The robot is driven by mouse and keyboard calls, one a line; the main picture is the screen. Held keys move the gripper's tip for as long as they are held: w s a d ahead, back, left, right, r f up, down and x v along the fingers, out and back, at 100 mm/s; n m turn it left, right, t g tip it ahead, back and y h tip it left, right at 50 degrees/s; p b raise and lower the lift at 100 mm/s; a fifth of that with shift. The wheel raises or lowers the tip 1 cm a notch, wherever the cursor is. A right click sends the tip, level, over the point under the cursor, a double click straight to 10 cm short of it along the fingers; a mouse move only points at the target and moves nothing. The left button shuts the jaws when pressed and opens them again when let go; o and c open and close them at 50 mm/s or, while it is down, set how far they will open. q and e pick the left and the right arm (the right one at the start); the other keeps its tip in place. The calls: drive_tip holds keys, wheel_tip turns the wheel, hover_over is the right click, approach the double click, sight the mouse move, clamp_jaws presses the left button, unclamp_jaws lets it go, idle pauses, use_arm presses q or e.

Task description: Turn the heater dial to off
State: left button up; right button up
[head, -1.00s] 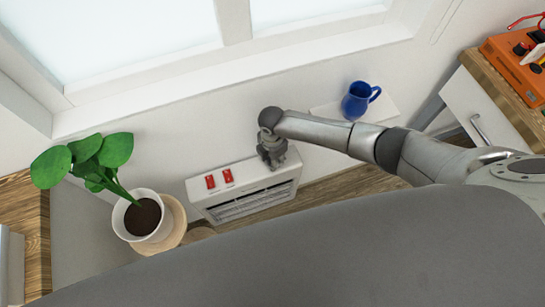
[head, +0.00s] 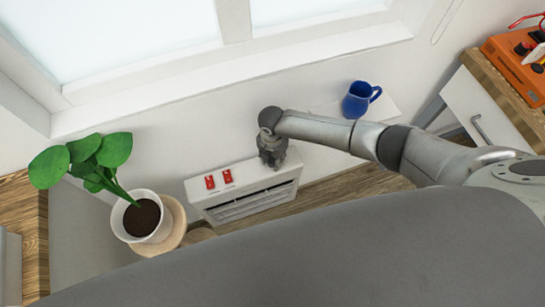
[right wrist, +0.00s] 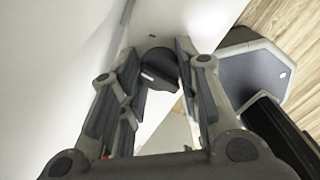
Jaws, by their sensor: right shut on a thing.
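The heater (head: 245,190) is a white panel unit with a dark grille, standing against the wall below the window. Its dial (right wrist: 161,70) is a round black knob with a white mark toward the lower left in the right wrist view. My right gripper (head: 272,160) is at the right end of the heater's top and hides the dial in the head view. In the right wrist view my right gripper (right wrist: 157,62) has a finger on each side of the dial and is shut on it. My left gripper is not in view.
A potted plant (head: 143,217) stands to the left on a round wooden stand. A blue jug (head: 358,99) is on a white shelf behind my right arm. An orange device (head: 518,66) sits at the far right.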

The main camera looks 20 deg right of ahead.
sight(272, 158)
drive_tip(key=o, duration=1.1)
drive_tip(key=shift+r, duration=0.1)
wheel_tip(272, 158, up, 12)
drive_tip(key=shift+f, duration=0.1)
